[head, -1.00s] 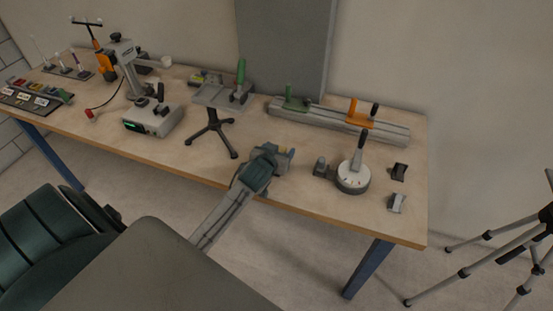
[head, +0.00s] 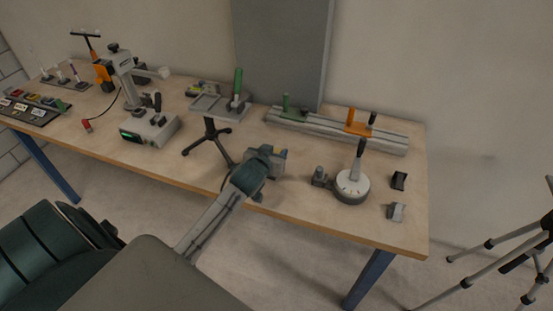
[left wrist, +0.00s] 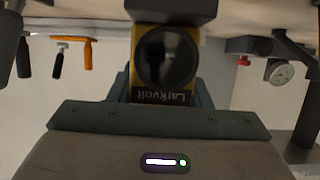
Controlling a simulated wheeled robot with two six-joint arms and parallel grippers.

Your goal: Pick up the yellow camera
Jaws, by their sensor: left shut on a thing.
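The yellow camera (left wrist: 166,62) fills the upper middle of the left wrist view, with its dark round lens facing me and the upside-down lettering "Larkvolt" by the lens. My left gripper (head: 276,157) is shut on it, with a jaw on each side. In the head view the gripper is over the front edge of the workbench (head: 310,205) and hides most of the camera. I cannot tell in the head view how far the camera is from the bench top. My right gripper is not in view.
A round grey base with a lever (head: 352,186) stands right of my left gripper. A grey stand (head: 210,133) is behind it to the left. A rail with green and orange clamps (head: 338,130) lies at the back. A tripod (head: 520,258) stands right of the bench.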

